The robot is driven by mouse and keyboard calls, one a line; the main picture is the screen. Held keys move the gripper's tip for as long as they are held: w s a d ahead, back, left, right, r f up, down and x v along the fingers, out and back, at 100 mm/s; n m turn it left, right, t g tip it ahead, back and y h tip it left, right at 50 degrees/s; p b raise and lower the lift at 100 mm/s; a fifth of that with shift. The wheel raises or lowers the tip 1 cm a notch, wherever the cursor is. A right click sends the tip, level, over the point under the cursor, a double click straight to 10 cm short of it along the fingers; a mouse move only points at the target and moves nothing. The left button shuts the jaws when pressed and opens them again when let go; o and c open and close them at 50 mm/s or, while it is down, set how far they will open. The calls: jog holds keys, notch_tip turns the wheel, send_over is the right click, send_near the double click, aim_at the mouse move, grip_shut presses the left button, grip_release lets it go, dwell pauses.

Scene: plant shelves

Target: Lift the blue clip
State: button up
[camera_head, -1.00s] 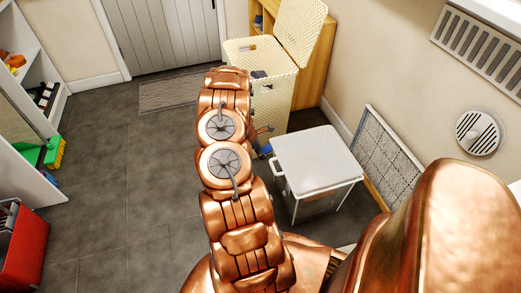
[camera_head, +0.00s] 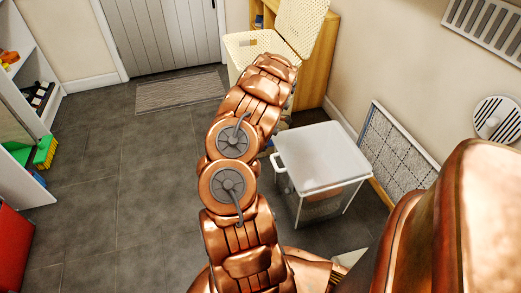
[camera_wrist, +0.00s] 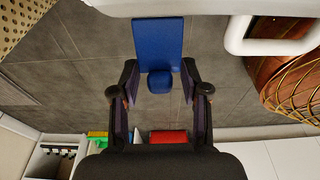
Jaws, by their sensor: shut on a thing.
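The blue clip (camera_wrist: 158,42) is in the wrist view, a flat blue plate with a rounded blue part at its lower end. My gripper (camera_wrist: 160,75) has its dark fingers on either side of the clip's lower end and is shut on it. Grey floor tiles show behind the clip, and its top end meets the edge of a white object at the top of the picture. In the head view my copper arm hides the gripper and most or all of the clip.
A white lidded bin (camera_head: 320,157) with a side handle stands right of my arm. A cream perforated hamper (camera_head: 250,45) with its lid up is behind the arm. A framed panel (camera_head: 400,150) leans on the right wall. The floor at left is open, with a mat (camera_head: 180,91).

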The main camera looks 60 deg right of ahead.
jog(key=shift+s+r+t+y+b, duration=0.15)
jog(key=shift+t+y+b, duration=0.15)
jog(key=shift+b, duration=0.5)
jog(key=o, duration=1.2)
jog(key=shift+c, duration=0.2)
jog(key=shift+r, duration=0.1)
jog(key=v, duration=1.2)
